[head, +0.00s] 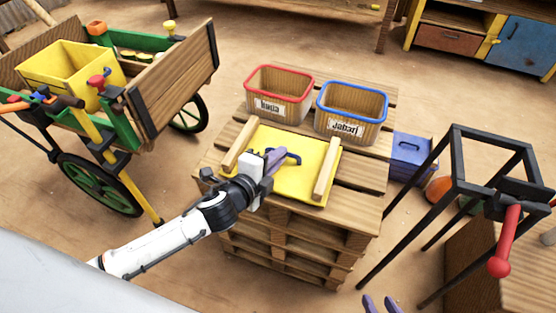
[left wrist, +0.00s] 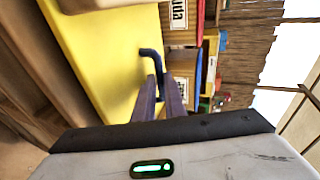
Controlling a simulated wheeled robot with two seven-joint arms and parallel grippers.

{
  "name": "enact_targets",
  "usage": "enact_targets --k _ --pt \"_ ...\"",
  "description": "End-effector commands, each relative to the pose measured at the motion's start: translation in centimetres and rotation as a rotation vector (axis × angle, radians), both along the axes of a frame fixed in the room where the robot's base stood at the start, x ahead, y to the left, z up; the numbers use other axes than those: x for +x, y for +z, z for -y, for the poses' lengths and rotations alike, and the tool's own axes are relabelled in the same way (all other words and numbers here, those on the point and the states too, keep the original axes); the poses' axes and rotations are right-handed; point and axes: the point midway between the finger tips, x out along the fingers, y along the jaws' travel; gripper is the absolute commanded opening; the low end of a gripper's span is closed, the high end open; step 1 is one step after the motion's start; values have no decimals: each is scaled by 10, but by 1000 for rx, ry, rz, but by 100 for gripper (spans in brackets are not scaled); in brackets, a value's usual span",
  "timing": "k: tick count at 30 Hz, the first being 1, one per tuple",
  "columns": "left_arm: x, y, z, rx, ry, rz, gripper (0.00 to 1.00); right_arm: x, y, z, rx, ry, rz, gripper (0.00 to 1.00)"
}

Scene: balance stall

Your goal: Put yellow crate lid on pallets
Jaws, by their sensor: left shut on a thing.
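My left gripper (head: 274,160) is shut on the handle. The fingertips of my right gripper (head: 381,304) show apart and empty at the bottom edge of the head view.
A red-rimmed bin (head: 279,107) and a blue-rimmed bin (head: 350,127) stand behind the lid on the pallets. A cart with a yellow crate (head: 65,72) stands left. A blue box (head: 410,150) and a black metal frame (head: 456,163) stand right.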

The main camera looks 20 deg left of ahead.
Motion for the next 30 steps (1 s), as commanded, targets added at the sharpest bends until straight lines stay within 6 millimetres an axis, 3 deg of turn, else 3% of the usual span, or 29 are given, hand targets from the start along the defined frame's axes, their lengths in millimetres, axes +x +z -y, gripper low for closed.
enact_targets --k 11,12,15,26,30 --pt "1 -5 0 -1 0 3 0 0 2 -1 9 -4 8 31" --pt "0 -5 0 0 1 1 17 -1 3 -1 10 -6 6 31" --pt "0 -5 0 0 0 1 29 -1 2 -2 12 -7 5 31" --pt "-2 -6 0 0 0 -6 29 -2 3 -3 13 -9 1 31" --pt "-15 -2 -3 1 0 -10 29 -3 5 -2 11 -7 -2 31"
